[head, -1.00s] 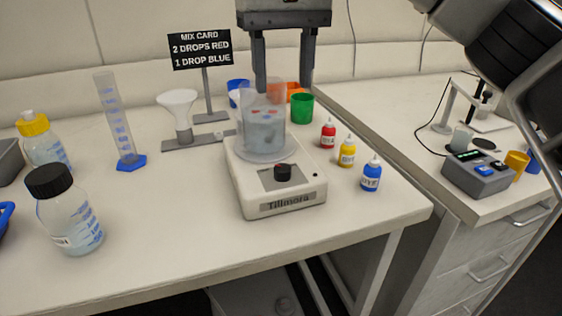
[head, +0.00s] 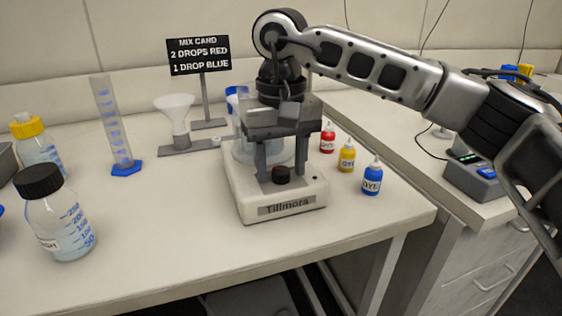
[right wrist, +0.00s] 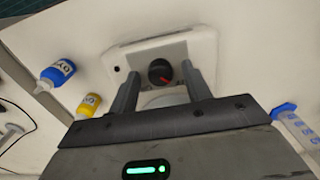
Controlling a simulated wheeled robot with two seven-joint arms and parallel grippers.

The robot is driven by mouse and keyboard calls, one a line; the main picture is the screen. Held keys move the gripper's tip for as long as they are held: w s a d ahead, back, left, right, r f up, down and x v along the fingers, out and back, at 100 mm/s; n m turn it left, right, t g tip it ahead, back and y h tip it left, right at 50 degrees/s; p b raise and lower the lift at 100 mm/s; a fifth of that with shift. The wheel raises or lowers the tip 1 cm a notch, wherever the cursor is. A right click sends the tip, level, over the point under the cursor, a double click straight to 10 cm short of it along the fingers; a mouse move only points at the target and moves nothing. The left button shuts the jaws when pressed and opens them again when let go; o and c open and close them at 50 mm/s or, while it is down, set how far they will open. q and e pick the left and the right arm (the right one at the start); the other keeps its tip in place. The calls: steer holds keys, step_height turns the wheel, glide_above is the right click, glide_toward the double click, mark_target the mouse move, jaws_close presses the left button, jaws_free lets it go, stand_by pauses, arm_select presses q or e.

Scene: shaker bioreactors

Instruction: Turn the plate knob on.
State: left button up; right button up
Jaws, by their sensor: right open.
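The hot plate (head: 240,205), white and labelled Tillmora, stands on the bench. Its dark knob (head: 282,174) is on the front panel; in the right wrist view the knob (right wrist: 160,72) is black with a red mark. My right gripper (head: 283,180) is open, pointing down over the plate's front. Its two fingers stand on either side of the knob, with gaps visible in the right wrist view; I cannot tell whether the tips are level with it. A clear beaker (head: 243,146) on the plate is partly hidden behind my gripper. My left gripper is not in view.
Red (head: 327,140), yellow (head: 346,156) and blue (head: 371,178) dye bottles stand close to the plate's right. A funnel stand (head: 176,125), graduated cylinder (head: 112,125) and black-capped bottle (head: 60,220) are to the left.

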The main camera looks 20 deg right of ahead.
steer(key=shift+c, duration=0.2)
steer(key=c, duration=0.9)
steer(key=shift+c, duration=0.2)
steer(key=shift+m, duration=0.4)
steer(key=m, duration=0.2)
steer(key=shift+r+m, duration=0.1)
steer(key=shift+m, duration=0.3)
steer(key=m, duration=0.5)
steer(key=shift+p, duration=0.3)
steer(key=m, duration=0.5)
steer(key=shift+m, duration=2.2)
